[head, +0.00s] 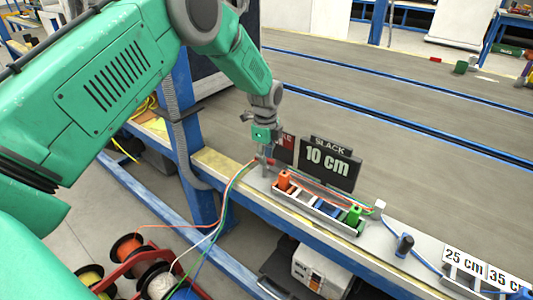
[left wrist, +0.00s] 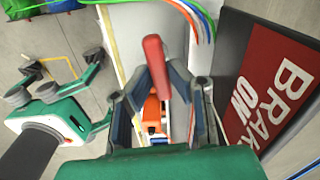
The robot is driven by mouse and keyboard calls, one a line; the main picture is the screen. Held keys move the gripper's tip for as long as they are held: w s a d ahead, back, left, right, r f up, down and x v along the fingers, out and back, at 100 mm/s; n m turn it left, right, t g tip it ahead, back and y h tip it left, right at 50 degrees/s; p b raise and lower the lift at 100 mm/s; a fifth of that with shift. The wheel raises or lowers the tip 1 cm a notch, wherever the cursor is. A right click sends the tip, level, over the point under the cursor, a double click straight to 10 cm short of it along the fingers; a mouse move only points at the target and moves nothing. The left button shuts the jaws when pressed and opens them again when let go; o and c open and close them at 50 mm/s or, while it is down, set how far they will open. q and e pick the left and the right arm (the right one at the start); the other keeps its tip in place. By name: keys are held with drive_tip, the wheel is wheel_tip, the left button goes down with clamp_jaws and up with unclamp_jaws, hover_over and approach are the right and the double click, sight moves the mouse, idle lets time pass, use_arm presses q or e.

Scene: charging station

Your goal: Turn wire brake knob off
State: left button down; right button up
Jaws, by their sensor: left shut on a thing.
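The wire brake knob is a red lever-like handle (left wrist: 154,62) in the left wrist view. It stands between the two fingers of my left gripper (left wrist: 155,78), which is shut on it. In the head view my left gripper (head: 265,165) points down at the left end of the wire rack, and the knob cannot be made out there. A red sign (left wrist: 272,98) reading "BRAKE ON" is right beside the gripper. It also shows in the head view (head: 286,146), partly covered. My right gripper (left wrist: 72,85) shows at the left of the left wrist view, fingers apart and empty.
Orange and green wires (head: 236,185) run close by the gripper. Orange and green clamps sit in a rack (head: 318,212) on the bench. A black "SLACK 10 cm" sign (head: 330,166) stands behind it. Wire spools (head: 124,248) are on the floor at lower left.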

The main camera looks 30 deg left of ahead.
use_arm(q)
drive_tip(key=n+p, duration=0.3)
drive_tip(key=shift+a+r, duration=0.15)
drive_tip(key=shift+a, duration=0.25)
drive_tip(key=n+p, duration=0.2)
drive_tip(key=n, duration=0.3)
drive_tip(key=n+p, duration=0.1)
drive_tip(key=n, duration=0.1)
drive_tip(key=n+p, duration=0.1)
drive_tip(key=shift+f+n, duration=0.25)
drive_tip(key=shift+n, duration=0.05)
drive_tip(key=n, duration=0.3)
drive_tip(key=shift+s+f+n+p, duration=0.1)
drive_tip(key=shift+s+n+p, duration=0.05)
drive_tip(key=shift+n+p, duration=0.2)
drive_tip(key=shift+n, duration=0.45)
drive_tip(key=shift+s+f, duration=0.1)
drive_tip(key=c, duration=1.5)
unclamp_jaws()
drive_tip(key=shift+c, duration=0.2)
